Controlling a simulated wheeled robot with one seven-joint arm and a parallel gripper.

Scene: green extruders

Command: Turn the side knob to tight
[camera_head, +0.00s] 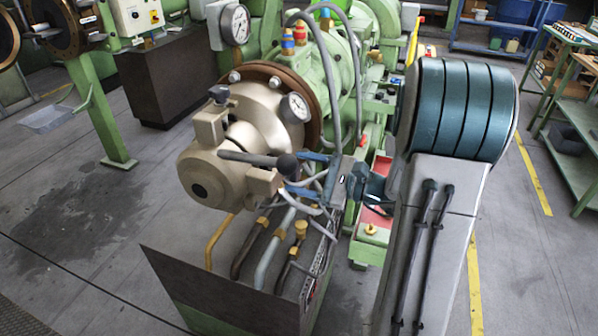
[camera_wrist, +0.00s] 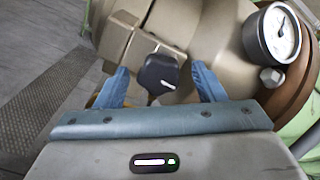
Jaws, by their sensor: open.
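The black side knob (camera_head: 288,166) is on the right side of the beige extruder head (camera_head: 225,165), by a beige block. In the wrist view the dark lobed knob (camera_wrist: 157,73) stands out from the beige body, between my two blue fingers. My gripper (camera_head: 297,172) is open and reaches in from the right. In the wrist view my gripper (camera_wrist: 160,68) has a visible gap on each side of the knob, and neither finger appears to touch it. The fingertips partly overlap the block and hoses in the head view.
A pressure gauge (camera_wrist: 279,34) is close to my right finger in the wrist view. Hoses and pipes (camera_head: 270,245) run below my gripper. A second black knob (camera_head: 219,94) is on the head's far side. Open floor (camera_head: 75,240) lies to the left.

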